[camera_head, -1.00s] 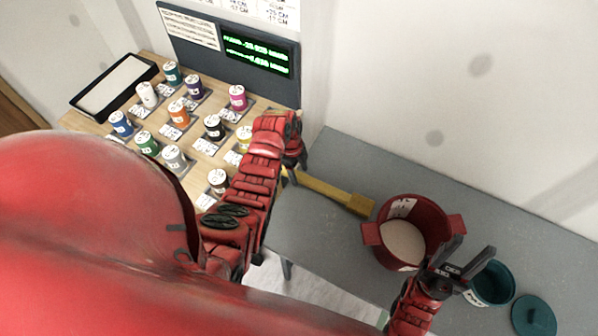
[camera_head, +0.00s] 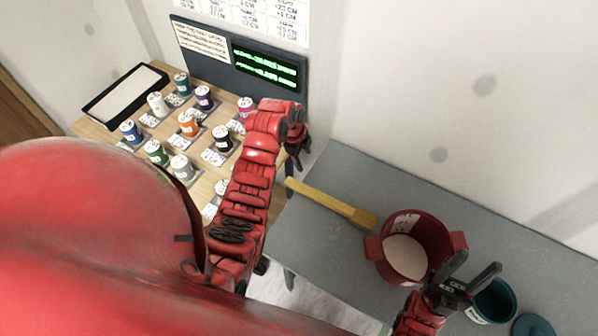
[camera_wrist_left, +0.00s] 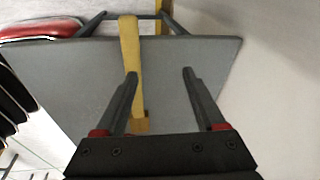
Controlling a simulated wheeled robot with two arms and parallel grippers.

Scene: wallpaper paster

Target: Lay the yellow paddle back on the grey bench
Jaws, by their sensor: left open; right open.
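The yellow paddle (camera_head: 330,204) lies on the grey bench (camera_head: 350,165), its broad end near the red pot and its handle end reaching slightly past the bench's left edge. In the left wrist view the paddle (camera_wrist_left: 131,55) runs lengthwise behind the left-hand finger, past the edge of the bench (camera_wrist_left: 75,75). My left gripper (camera_head: 297,160) is open and empty above the handle end; its spread fingers also show in the left wrist view (camera_wrist_left: 160,75). My right gripper (camera_head: 478,275) is open beside the red pot, above the bench.
The red pot (camera_head: 376,250) with pale contents stands on the bench. A teal pot (camera_head: 497,302) and its teal lid (camera_head: 533,326) are to its right. A wooden table at left holds several paint cans, a black-rimmed tray (camera_head: 125,95) and a display (camera_head: 265,68). Bench space behind the paddle is clear.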

